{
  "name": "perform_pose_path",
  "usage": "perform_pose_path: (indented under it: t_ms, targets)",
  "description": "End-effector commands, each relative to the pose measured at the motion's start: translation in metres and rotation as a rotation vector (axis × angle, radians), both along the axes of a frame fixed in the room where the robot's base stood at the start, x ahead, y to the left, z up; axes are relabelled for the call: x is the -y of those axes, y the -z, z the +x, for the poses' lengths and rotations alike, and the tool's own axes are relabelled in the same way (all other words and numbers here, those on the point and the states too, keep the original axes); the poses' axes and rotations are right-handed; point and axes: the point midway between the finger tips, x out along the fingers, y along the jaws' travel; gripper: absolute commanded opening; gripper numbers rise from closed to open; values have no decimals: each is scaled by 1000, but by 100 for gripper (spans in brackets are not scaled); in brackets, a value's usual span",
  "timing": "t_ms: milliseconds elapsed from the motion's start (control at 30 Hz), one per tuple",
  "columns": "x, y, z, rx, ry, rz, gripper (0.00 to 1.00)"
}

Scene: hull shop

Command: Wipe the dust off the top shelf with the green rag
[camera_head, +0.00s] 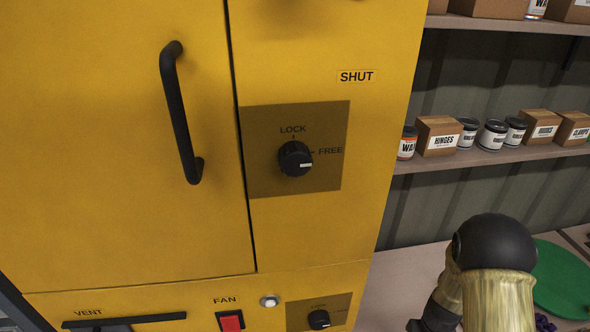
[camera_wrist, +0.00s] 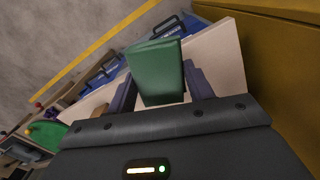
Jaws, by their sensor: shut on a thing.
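My gripper (camera_wrist: 160,88) shows in the wrist view, its two dark fingers shut on the green rag (camera_wrist: 158,68). The rag looks like a flat-faced green block standing up between the fingers. In the head view the gripper and rag are not visible; only a part of my arm shows at lower right. Two wall shelves show at right, an upper shelf (camera_head: 510,24) and a lower shelf (camera_head: 485,158). I cannot tell whether the upper one is the top shelf. No dust can be made out.
Boxes (camera_head: 437,136) and jars (camera_head: 492,134) crowd the lower shelf. A green disc (camera_head: 562,280) lies on the bench (camera_head: 395,285) behind my arm.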

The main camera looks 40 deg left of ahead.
Motion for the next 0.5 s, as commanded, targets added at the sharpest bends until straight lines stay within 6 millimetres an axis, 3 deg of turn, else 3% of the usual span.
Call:
perform_pose_path:
  t_ms: [267, 500]
  targets:
    - [62, 58, 7, -7, 179, 0, 34]
    - [122, 134, -1, -7, 383, 11, 34]
